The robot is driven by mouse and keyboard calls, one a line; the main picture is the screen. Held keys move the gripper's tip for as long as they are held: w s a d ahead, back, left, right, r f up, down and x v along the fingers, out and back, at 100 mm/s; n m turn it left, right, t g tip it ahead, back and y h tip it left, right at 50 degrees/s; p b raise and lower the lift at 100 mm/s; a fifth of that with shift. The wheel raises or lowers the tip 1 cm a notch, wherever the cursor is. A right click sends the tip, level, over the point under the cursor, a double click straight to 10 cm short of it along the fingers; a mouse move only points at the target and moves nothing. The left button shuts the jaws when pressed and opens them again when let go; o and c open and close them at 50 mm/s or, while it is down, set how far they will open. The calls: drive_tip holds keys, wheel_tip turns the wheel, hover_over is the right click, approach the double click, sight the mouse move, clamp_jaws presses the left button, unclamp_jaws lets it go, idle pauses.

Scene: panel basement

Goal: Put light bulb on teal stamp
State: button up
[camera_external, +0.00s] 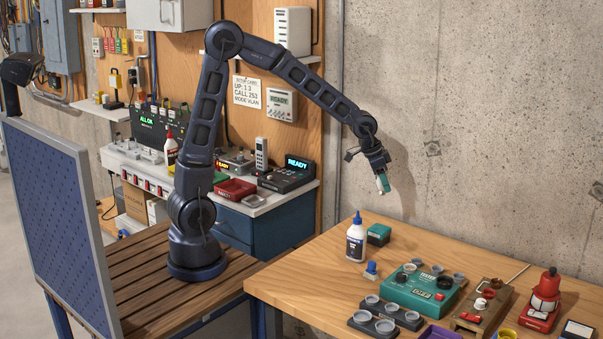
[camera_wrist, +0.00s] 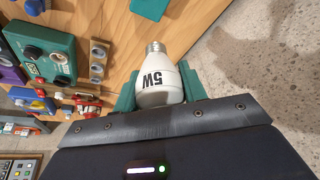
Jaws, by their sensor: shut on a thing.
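My gripper (camera_external: 385,181) is raised in the air above the back of the wooden table, near the concrete wall. In the external view the bulb (camera_external: 381,187) is a small pale shape at the fingertips. A small teal block (camera_external: 378,234), which looks like the teal stamp, sits on the table behind the white bottle, below the gripper. A teal block also shows at the top edge of the wrist view (camera_wrist: 144,6).
A white bottle with a blue cap (camera_external: 356,240) stands beside the teal block. A blue knobbed piece (camera_external: 371,270) and a large teal device with cups (camera_external: 419,291) are in front. A red figure-like item (camera_external: 544,298) stands at right. Bare table lies right of the teal block.

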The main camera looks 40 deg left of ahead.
wheel_tip(320, 180, down, 12)
idle(0.6)
drive_tip(key=shift+f, duration=0.1)
drive_tip(key=o, duration=1)
